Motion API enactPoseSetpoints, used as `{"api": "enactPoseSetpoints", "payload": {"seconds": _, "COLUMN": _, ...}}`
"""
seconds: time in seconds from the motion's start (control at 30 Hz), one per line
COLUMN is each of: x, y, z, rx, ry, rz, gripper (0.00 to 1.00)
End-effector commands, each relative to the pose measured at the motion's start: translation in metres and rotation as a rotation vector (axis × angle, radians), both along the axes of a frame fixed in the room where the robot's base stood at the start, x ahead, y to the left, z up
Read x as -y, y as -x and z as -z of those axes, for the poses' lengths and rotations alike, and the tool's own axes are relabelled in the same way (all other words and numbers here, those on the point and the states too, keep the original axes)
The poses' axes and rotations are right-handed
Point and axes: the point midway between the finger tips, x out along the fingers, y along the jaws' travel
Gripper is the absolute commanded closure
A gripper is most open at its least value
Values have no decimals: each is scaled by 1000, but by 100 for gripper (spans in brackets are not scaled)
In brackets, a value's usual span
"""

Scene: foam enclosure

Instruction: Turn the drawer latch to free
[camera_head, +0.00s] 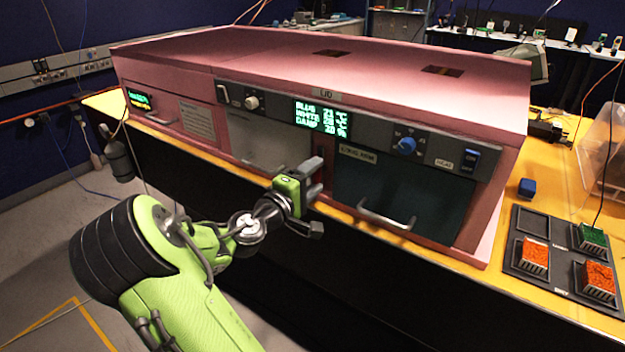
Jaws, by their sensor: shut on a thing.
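The pink enclosure (400,75) has a grey drawer front (262,138) in the middle and a dark teal front (400,190) with a bar handle (386,220) to its right. My gripper (316,177) is at the narrow strip between these two fronts, its fingers pointing toward the enclosure. It is shut on the drawer latch. The latch itself is hidden by the fingers, so its angle cannot be told. Both fronts look closed.
A blue knob (407,145) and a lit green display (321,118) are on the panel above. The floor at left is mostly clear.

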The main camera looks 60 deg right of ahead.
Motion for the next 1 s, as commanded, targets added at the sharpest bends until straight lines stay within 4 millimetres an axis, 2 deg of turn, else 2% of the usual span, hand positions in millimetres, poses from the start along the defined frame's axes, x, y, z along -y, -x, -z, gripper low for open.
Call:
{"api": "enactPoseSetpoints", "payload": {"seconds": 0.23, "x": 0, "y": 0, "z": 2, "rx": 4, "ry": -6, "rz": 0, "gripper": 71}}
{"api": "enactPoseSetpoints", "payload": {"seconds": 0.27, "x": 0, "y": 0, "z": 2, "rx": 4, "ry": -6, "rz": 0, "gripper": 39}}
{"api": "enactPoseSetpoints", "payload": {"seconds": 0.4, "x": 0, "y": 0, "z": 2, "rx": 3, "ry": -6, "rz": 0, "gripper": 18}}
{"api": "enactPoseSetpoints", "payload": {"seconds": 0.43, "x": 0, "y": 0, "z": 2, "rx": 3, "ry": -5, "rz": 0, "gripper": 15}}
{"api": "enactPoseSetpoints", "payload": {"seconds": 0.67, "x": 0, "y": 0, "z": 1, "rx": 1, "ry": -3, "rz": 0, "gripper": 15}}
{"api": "enactPoseSetpoints", "payload": {"seconds": 0.77, "x": -7, "y": -2, "z": 1, "rx": 2, "ry": -5, "rz": -3, "gripper": 15}}
{"api": "enactPoseSetpoints", "payload": {"seconds": 0.87, "x": -26, "y": -6, "z": 1, "rx": 0, "ry": -6, "rz": -7, "gripper": 15}}
{"api": "enactPoseSetpoints", "payload": {"seconds": 1.0, "x": -65, "y": -13, "z": 0, "rx": -2, "ry": -5, "rz": -9, "gripper": 15}}
